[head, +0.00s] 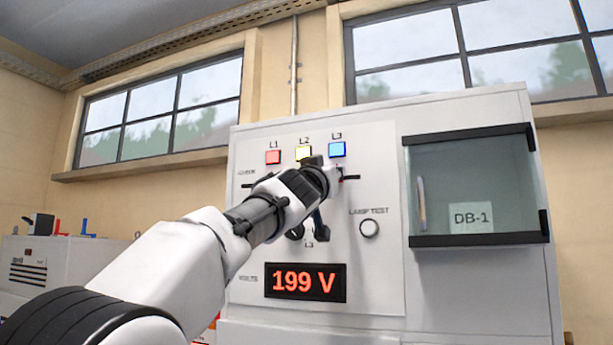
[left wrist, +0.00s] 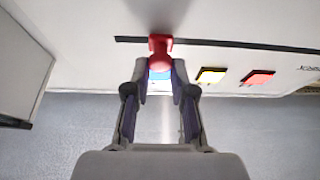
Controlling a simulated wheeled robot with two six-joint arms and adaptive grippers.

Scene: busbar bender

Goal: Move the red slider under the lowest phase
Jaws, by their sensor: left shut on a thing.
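The red slider (left wrist: 160,48) shows in the left wrist view on a dark slot (left wrist: 240,45) in the white panel. My left gripper (left wrist: 160,68) is shut on the slider's rounded end. A blue lamp shows partly behind the slider, in line with it. In the head view my left gripper (head: 325,180) is at the slot, just below the blue L3 lamp (head: 337,149); it hides most of the slider. The yellow L2 lamp (head: 303,152) and red L1 lamp (head: 273,157) are to the left. The voltage display (head: 306,283) reads 199 V. My right gripper is not in view.
A dark selector knob labelled L3 below is partly hidden by my arm. The LAMP TEST button (head: 369,228) is to its right. A glass-fronted box marked DB-1 (head: 474,218) sticks out at the right. A grey machine (head: 50,265) stands at the left.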

